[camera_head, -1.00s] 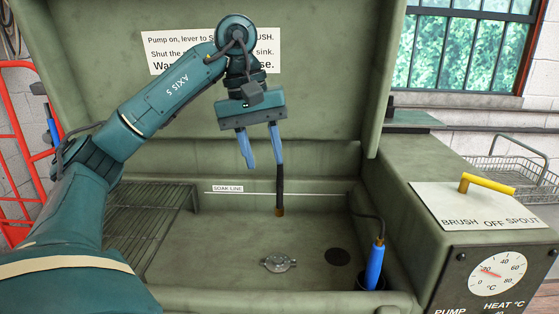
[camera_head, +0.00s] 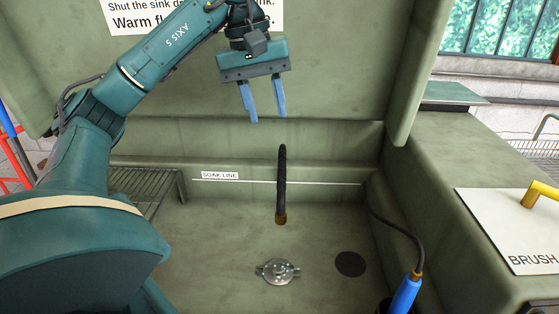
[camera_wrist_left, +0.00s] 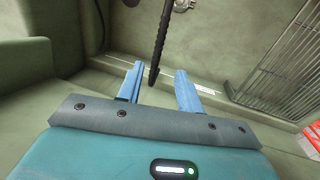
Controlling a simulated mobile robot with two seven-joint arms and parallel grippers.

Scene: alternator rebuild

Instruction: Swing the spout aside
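The spout (camera_head: 282,183) is a black ribbed hose with a brass tip. It comes off the sink's back wall and points down over the basin. My left gripper (camera_head: 266,118) is open and empty, above the spout's upper end in the head view, with a gap between. In the left wrist view, the spout (camera_wrist_left: 162,38) lines up with the gap between the blue fingers (camera_wrist_left: 158,70). I cannot tell its depth from the fingertips there. My right gripper is not in view.
A round metal part (camera_head: 278,271) lies on the sink floor near a dark drain (camera_head: 350,263). A blue-handled brush (camera_head: 406,295) on a hose stands at the right. A wire rack (camera_head: 150,190) is at the left. The yellow lever (camera_head: 541,194) sits on the right-hand panel.

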